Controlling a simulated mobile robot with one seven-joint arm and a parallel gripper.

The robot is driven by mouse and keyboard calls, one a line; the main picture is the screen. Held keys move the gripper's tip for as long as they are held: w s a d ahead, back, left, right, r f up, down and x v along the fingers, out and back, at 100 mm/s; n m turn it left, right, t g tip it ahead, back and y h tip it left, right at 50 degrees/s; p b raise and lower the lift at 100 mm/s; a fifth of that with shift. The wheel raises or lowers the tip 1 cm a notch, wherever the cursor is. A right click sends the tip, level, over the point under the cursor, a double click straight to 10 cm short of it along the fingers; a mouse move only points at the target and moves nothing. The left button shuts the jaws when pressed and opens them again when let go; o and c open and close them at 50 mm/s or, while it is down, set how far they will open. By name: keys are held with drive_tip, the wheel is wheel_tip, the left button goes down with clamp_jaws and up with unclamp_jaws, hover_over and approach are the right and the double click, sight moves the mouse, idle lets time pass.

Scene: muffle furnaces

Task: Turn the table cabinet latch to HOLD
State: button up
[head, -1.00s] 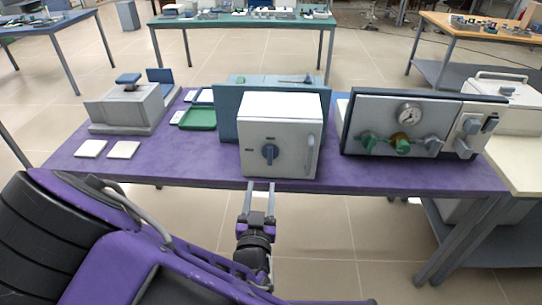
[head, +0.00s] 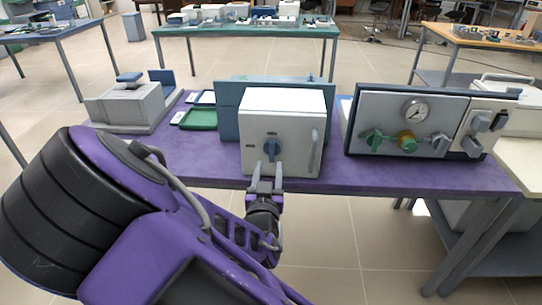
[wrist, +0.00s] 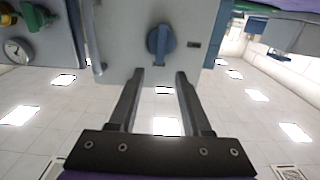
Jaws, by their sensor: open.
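The white table cabinet (head: 284,114) stands on the purple table. Its blue latch (head: 272,149) sits on the lower left part of the front face, with small dark labels beside and above it that I cannot read. The latch's grip looks about upright. In the wrist view the latch (wrist: 160,41) is ahead of the fingertips, and the cabinet appears upside down. My gripper (head: 267,180) is open and empty, just in front of and below the latch. In the wrist view its two fingers (wrist: 160,72) are spread, with no contact on the latch visible.
A grey panel with a gauge and valves (head: 432,122) stands to the right. A grey press-like device (head: 130,106) and a green tray (head: 198,118) are to the left. The cabinet's vertical handle (head: 314,151) is right of the latch. The table's front edge (head: 350,186) runs below.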

sight(271, 148)
drive_tip(key=w, duration=0.8)
drive_tip(key=shift+d, duration=0.15)
clamp_jaws()
